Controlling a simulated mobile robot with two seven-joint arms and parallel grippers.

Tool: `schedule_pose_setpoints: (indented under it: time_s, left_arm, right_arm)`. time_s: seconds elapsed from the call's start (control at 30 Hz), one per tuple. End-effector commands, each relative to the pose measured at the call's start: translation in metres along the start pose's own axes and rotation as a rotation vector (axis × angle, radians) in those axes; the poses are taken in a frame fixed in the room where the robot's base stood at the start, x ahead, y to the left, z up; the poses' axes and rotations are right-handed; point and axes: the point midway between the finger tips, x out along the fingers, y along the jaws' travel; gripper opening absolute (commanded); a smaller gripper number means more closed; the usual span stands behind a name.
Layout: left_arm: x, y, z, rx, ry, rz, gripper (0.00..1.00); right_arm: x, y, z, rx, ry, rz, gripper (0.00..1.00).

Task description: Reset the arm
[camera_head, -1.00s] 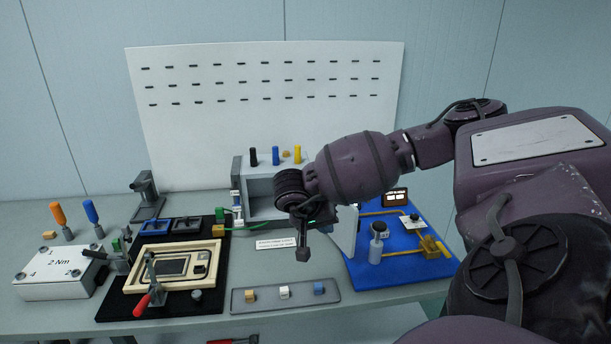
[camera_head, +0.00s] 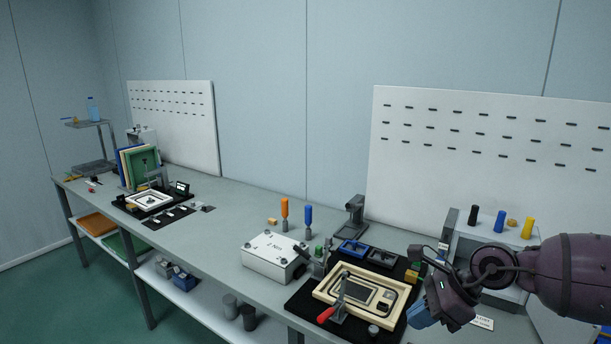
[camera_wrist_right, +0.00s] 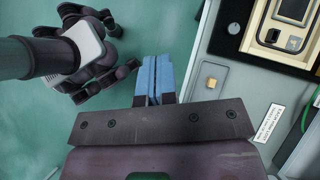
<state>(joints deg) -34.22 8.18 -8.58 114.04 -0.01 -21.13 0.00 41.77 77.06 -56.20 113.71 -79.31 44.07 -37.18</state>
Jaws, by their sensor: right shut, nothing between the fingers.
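My right arm comes in from the right in the head view. Its gripper (camera_head: 422,313) has blue fingers and hangs at the bench's front, just right of the panel fixture as seen from the head. In the right wrist view the two blue fingers (camera_wrist_right: 153,80) lie side by side, shut with nothing between them. They are over the floor, left of the bench edge. The cream panel fixture (camera_head: 323,291) with a red-handled clamp (camera_head: 331,312) sits on a black mat. My left gripper is in neither view.
The bench (camera_head: 225,215) runs far to the left. A white torque box (camera_head: 268,258) and orange (camera_head: 285,210) and blue (camera_head: 308,216) screwdrivers stand left of the fixture. A grey tray (camera_wrist_right: 206,100) with a yellow block lies near the bench edge. Open floor (camera_head: 80,310) is at left.

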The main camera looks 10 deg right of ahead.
Motion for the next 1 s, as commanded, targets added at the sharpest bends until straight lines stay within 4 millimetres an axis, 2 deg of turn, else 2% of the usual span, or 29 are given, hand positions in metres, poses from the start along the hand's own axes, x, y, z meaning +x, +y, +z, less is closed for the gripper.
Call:
schedule_pose_setpoints:
  time_s: [0.03, 0.1, 0.2, 0.3, 0.4, 0.47, 0.57, 0.77, 0.9, 0.93, 1.0]
  left_arm:
    - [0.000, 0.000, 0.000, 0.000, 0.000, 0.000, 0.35]
    - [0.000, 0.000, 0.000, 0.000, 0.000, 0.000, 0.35]
    - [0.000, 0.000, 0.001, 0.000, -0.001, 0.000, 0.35]
    - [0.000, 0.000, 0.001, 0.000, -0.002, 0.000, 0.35]
    - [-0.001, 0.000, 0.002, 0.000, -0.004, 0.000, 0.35]
    - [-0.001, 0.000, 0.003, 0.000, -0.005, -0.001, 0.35]
    - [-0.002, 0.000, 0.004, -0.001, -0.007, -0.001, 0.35]
    - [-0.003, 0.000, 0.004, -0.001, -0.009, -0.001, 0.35]
    - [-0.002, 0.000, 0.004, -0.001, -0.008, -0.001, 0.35]
    - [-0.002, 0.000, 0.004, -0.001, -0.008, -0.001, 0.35]
    - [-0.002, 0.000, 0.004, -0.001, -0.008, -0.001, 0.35]
  right_arm:
    - [0.012, 0.006, 0.022, 0.111, -0.124, 0.023, 0.00]
    - [0.021, 0.011, 0.053, 0.288, -0.299, 0.059, 0.00]
    - [0.028, 0.013, 0.088, 0.570, -0.533, 0.129, 0.00]
    - [0.032, 0.010, 0.110, 0.882, -0.747, 0.214, 0.00]
    - [0.035, 0.001, 0.116, 1.214, -0.937, 0.306, 0.00]
    - [0.038, -0.005, 0.112, 1.410, -1.034, 0.358, 0.00]
    - [0.045, -0.013, 0.093, 1.733, -1.173, 0.439, 0.00]
    - [0.071, -0.013, 0.029, 2.313, -1.375, 0.562, 0.00]
    - [0.093, 0.004, -0.024, 2.651, -1.476, 0.618, 0.00]
    - [0.098, 0.009, -0.035, -2.681, 1.478, -0.620, 0.00]
    - [0.108, 0.024, -0.061, -2.574, 1.393, -0.583, 0.00]
